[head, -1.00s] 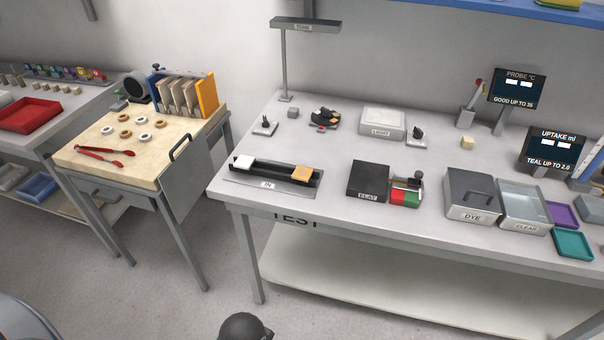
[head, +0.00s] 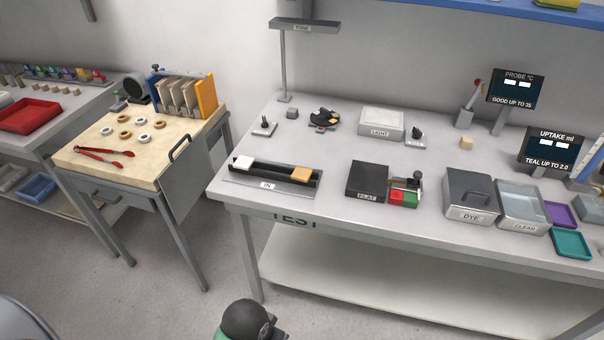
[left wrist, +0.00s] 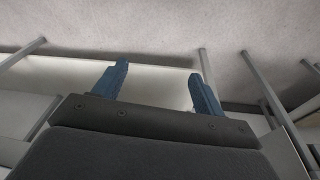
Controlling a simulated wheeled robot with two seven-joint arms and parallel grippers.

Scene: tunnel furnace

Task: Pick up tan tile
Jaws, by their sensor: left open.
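The tan tile (head: 301,174) sits at the right end of the black rack (head: 273,173) labelled IN, on the grey test table. A white tile (head: 243,162) sits at the rack's left end. In the left wrist view my left gripper (left wrist: 152,85) is open, with two blue fingers apart and nothing between them. That view shows floor, table legs and a pale shelf, not the tile. In the head view a dark rounded part of my arm shows at the bottom edge; its fingers are not visible there. My right gripper is in neither view.
A black FLAT block (head: 367,180) stands right of the rack, with a red and green gauge (head: 404,192) beside it. The DYE box (head: 470,194) and CLEAR tray (head: 521,205) are farther right. The table's front edge is clear before the rack.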

